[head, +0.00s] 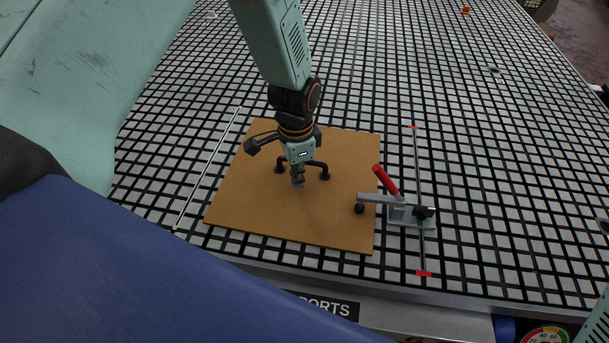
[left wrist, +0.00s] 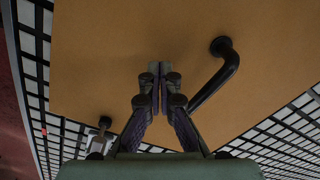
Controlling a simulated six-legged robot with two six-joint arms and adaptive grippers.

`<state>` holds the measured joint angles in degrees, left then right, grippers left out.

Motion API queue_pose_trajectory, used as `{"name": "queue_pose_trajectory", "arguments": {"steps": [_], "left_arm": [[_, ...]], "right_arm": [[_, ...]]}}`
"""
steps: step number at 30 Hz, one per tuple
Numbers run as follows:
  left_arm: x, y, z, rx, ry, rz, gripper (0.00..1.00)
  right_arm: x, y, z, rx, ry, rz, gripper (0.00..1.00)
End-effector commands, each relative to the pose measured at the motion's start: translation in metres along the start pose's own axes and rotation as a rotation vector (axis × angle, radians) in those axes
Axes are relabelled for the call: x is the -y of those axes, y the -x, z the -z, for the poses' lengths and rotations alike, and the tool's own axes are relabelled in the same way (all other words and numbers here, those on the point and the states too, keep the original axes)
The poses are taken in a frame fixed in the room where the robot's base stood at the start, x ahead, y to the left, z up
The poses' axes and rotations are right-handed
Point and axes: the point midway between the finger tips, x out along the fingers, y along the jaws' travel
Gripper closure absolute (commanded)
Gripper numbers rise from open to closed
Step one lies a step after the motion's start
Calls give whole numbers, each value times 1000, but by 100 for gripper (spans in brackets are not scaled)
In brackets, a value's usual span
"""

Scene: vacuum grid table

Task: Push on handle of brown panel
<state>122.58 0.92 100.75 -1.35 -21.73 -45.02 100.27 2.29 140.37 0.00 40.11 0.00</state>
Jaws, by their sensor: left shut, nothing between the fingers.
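The brown panel (head: 250,205) lies flat on the grid table in the head view and fills much of the left wrist view (left wrist: 95,50). Its black handle (head: 325,174) is a raised bar with two feet, partly hidden behind my left gripper in the head view. One bent end of the handle (left wrist: 222,68) shows right of the fingers in the left wrist view. My left gripper (head: 298,184) points down beside the handle, on its near side. Its fingers (left wrist: 160,72) are together and empty. Whether they touch handle or panel is unclear. My right gripper is not in view.
A toggle clamp with a red lever (head: 386,180) stands at the panel's right edge, its arm reaching over the panel. A thin rod with red ends (head: 420,175) lies beside it. A pale rod (head: 208,167) lies left of the panel. The table (head: 470,110) beyond is mostly clear.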

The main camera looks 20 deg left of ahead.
Motion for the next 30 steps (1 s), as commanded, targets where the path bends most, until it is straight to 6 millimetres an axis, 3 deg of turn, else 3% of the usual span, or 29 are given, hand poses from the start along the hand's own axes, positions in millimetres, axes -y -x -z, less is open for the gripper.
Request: {"name": "queue_pose_trajectory", "arguments": {"steps": [8,30], "left_arm": [[-3,4,-2,0,0,0,100],[-3,68,-2,1,0,-2,100]], "right_arm": [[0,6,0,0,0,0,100],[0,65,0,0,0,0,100]]}}
